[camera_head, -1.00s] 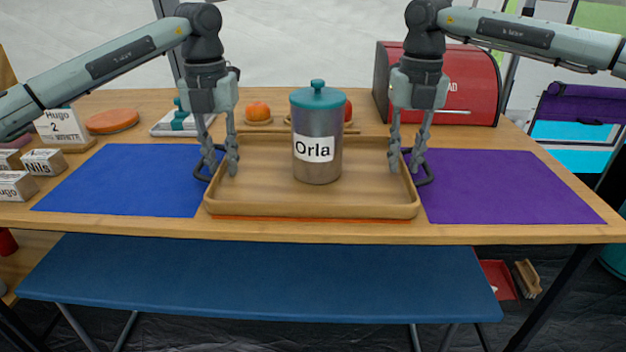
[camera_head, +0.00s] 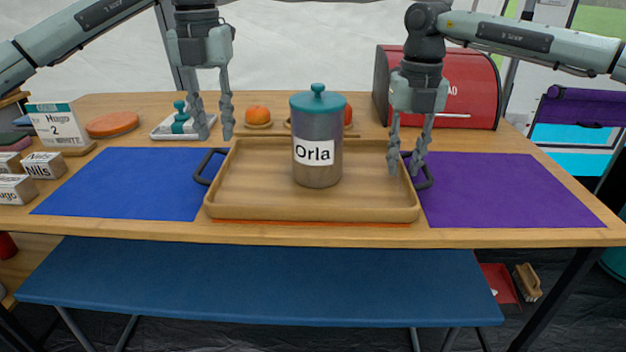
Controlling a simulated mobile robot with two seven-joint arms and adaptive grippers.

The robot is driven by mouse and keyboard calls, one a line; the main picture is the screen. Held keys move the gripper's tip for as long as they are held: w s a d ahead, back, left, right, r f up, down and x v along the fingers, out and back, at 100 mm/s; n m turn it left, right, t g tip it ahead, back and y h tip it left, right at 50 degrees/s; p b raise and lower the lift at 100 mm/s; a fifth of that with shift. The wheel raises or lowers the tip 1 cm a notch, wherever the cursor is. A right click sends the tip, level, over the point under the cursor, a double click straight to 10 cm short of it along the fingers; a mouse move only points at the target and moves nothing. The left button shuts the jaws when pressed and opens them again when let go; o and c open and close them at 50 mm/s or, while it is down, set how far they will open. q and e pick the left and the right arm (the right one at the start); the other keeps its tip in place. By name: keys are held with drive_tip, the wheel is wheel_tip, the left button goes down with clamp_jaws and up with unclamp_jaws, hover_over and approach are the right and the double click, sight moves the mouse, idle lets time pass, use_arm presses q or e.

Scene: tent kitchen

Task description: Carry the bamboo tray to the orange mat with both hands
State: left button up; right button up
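The bamboo tray (camera_head: 312,210) lies level on the table, with an orange strip of the orange mat (camera_head: 315,221) showing along its front edge. The rest of the mat is hidden beneath it. A metal canister with a teal lid (camera_head: 317,140), labelled Orla, stands upright on the tray. My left gripper (camera_head: 213,134) is open and empty, above and behind the tray's dark left handle (camera_head: 204,167). My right gripper (camera_head: 405,170) has its fingers apart at the tray's right end, beside the dark right handle (camera_head: 426,172). Whether it touches the handle is unclear.
A blue mat (camera_head: 120,182) lies left of the tray and a purple mat (camera_head: 510,188) right. A red bread box (camera_head: 460,85) stands back right. Small labelled boxes (camera_head: 43,165) and a sign (camera_head: 58,124) are at left. Oranges (camera_head: 257,114) sit behind the tray.

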use_arm(q)
drive_tip(key=shift+r, duration=0.1)
use_arm(e)
wheel_tip(320, 180, up, 12)
idle(0.4)
